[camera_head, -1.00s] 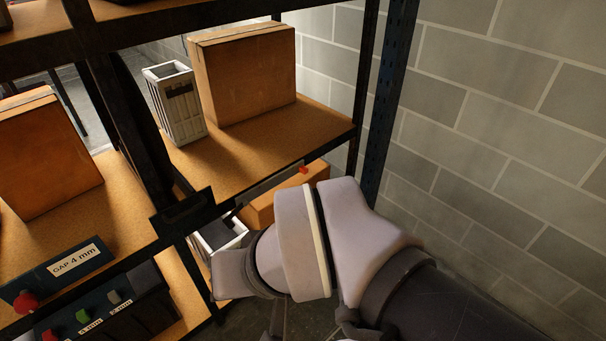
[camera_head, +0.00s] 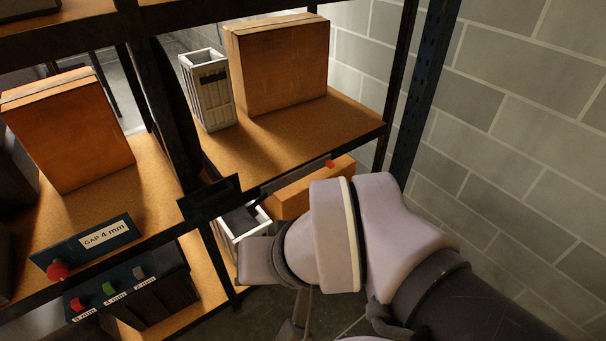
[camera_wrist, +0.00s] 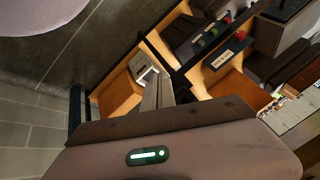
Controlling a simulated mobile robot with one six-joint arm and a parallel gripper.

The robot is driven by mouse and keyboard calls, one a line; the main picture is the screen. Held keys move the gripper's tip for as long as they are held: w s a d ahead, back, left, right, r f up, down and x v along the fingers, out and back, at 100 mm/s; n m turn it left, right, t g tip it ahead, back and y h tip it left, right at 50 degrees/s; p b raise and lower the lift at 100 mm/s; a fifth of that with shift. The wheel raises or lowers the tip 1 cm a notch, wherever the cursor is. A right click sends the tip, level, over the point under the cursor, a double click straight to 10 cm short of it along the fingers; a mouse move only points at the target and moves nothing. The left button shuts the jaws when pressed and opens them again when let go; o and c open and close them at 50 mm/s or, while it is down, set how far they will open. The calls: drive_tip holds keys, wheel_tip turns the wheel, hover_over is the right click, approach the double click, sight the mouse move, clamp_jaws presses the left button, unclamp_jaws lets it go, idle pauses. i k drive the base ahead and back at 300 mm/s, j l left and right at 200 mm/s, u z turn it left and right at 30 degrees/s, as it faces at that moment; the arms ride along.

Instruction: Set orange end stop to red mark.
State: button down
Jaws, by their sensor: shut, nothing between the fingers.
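I cannot make out a separate red mark on the rail. My arm reaches in front of the shelf in the head view and hides part of the area below the rail. My gripper's fingers are hidden in that view. In the wrist view my gripper (camera_wrist: 158,92) is shut and empty, pointing toward the shelving, apart from the end stop as far as I can see.
A panel labelled "GAP 4 mm" (camera_head: 95,241) has a red knob (camera_head: 57,270). Below it is a box with red, green and grey buttons (camera_head: 110,289). Cartons (camera_head: 280,62) and a white bin (camera_head: 207,90) stand on the shelves. A dark upright (camera_head: 425,90) and block wall (camera_head: 520,130) bound the right.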

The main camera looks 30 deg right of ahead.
sight(331, 164)
drive_tip(key=i+l+z, duration=0.25)
drive_tip(key=i+l, duration=0.15)
drive_tip(key=i+l+z, duration=0.25)
drive_tip(key=i, duration=0.35)
